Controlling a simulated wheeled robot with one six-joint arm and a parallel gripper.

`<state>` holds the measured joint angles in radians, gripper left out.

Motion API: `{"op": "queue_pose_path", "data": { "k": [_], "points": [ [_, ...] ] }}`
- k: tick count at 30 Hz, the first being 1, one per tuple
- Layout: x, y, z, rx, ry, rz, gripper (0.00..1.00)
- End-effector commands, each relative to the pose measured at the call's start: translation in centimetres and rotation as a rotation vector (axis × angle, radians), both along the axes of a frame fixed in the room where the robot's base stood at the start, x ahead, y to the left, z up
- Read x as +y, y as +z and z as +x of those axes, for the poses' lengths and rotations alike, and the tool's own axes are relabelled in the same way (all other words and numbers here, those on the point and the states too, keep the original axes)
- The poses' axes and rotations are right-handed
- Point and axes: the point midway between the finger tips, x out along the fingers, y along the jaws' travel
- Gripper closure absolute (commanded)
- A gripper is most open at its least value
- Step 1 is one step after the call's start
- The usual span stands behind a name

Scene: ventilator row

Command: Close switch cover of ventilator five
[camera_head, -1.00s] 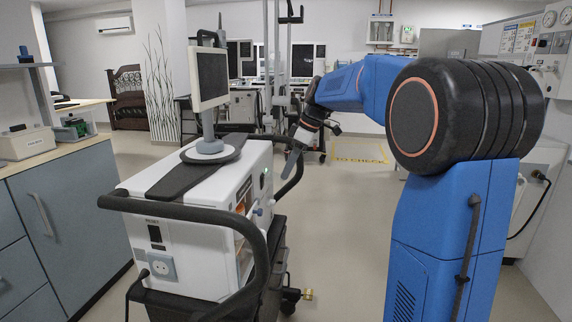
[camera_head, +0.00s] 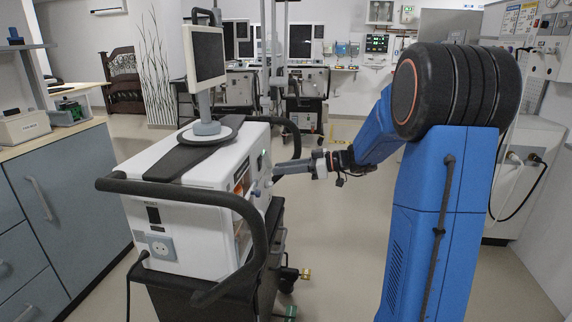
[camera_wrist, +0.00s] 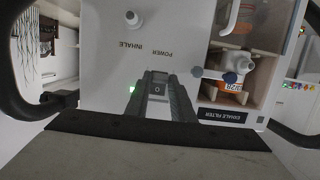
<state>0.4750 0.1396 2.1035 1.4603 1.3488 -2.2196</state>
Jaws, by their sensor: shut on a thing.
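The white ventilator (camera_head: 200,243) stands on a dark cart, left of my arm in the head view. Its side panel (camera_wrist: 104,50) fills the middle of the wrist view, upside down, with POWER and INHALE lettering. My gripper (camera_head: 279,170) reaches level to this panel from the right. In the wrist view its dark fingers (camera_wrist: 158,98) lie on either side of the small power switch (camera_wrist: 157,89), marked 0. They are shut on the switch cover, which is hard to tell apart from the switch and fingers. A green light (camera_wrist: 132,88) glows beside it.
A black handle rail (camera_head: 262,235) curves round the ventilator's near end. An open bay with a valve (camera_wrist: 232,77) lies right of the switch in the wrist view. A monitor (camera_head: 205,55) stands on top.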

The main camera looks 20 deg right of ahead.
Motion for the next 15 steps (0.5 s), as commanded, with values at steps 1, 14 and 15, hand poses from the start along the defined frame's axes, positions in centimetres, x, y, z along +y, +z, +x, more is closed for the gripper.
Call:
{"op": "queue_pose_path", "data": {
  "k": [1,14,15],
  "points": [
    [0.1,-0.5,0.1,-0.016,0.000,0.035,1.00],
    [1.3,-1.7,0.8,-0.153,0.002,0.238,1.00],
    [1.3,-1.8,0.9,-0.159,0.001,0.250,1.00]
  ]
}}
